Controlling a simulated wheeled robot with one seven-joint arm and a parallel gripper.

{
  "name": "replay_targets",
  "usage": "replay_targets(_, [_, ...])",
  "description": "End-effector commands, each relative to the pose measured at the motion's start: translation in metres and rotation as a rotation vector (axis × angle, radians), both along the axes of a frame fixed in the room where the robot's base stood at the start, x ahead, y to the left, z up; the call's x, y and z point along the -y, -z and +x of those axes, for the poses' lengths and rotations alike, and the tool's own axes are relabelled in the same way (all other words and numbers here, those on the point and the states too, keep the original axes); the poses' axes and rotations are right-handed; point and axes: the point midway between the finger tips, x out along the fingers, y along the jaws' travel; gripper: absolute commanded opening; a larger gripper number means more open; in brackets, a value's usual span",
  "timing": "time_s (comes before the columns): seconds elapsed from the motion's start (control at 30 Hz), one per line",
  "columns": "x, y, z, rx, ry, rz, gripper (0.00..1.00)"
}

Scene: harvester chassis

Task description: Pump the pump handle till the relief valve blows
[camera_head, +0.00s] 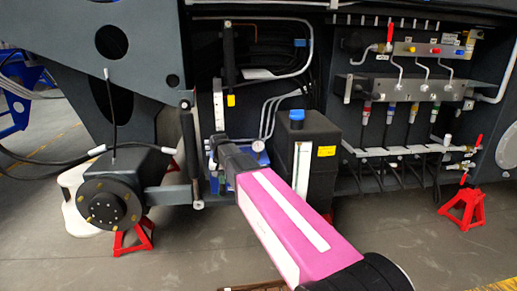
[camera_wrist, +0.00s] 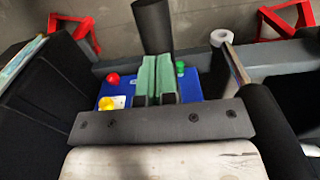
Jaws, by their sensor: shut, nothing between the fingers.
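My gripper (camera_wrist: 155,80) is shut and empty in the wrist view, its two green-padded fingers side by side. A dark round bar (camera_wrist: 153,25), which looks like the pump handle, rises just beyond the fingertips; I cannot tell whether they touch it. A blue block (camera_wrist: 190,88) lies below the fingers, with a red knob (camera_wrist: 113,78), a green knob (camera_wrist: 180,67) and a yellow part (camera_wrist: 106,103) around them. In the head view my gripper (camera_head: 216,143) is at the chassis, its tips small and partly hidden. I cannot pick out the relief valve with certainty.
A black tank (camera_head: 318,150) with a blue cap stands right of my gripper. A pressure gauge (camera_head: 258,146) sits between them. A dark post (camera_head: 189,150) is close on the left. Hoses and a valve manifold (camera_head: 400,88) fill the right. A red stand (camera_head: 464,208) is on the floor.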

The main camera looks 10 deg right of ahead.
Motion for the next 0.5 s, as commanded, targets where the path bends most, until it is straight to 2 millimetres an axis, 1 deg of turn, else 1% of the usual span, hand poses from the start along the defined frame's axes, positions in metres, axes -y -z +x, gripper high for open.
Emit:
replay_targets(0.03, [0.0,0.005,0.005,0.006,0.001,-0.001,0.0])
replay_targets(0.5, [0.0,0.035,0.008,0.006,0.001,-0.002,0.0])
